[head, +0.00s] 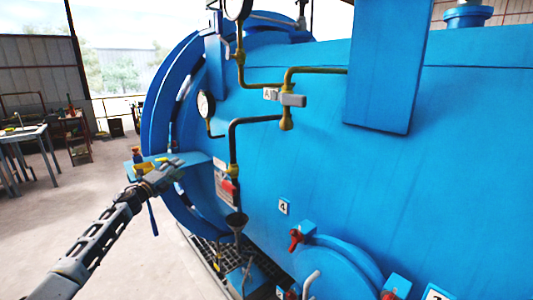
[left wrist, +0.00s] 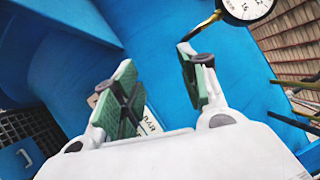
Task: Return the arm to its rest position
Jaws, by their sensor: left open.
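My left arm comes in from the lower left in the head view. Its gripper (head: 172,167) is beside the left end of the blue autoclave (head: 450,160), in front of its flanged door ring. In the left wrist view the left gripper (left wrist: 157,88) has its two green-padded fingers apart, with nothing between them. The blue vessel wall lies beyond the fingers. A label is partly hidden behind the left finger. My right gripper is in neither view.
A pressure gauge (head: 206,104) and brass-and-black pipes (head: 257,119) stick out from the vessel near the gripper. A red-handled valve (head: 296,238) and a dark funnel (head: 236,221) sit lower. A work table (head: 22,134) stands far left. The floor (head: 90,210) between is clear.

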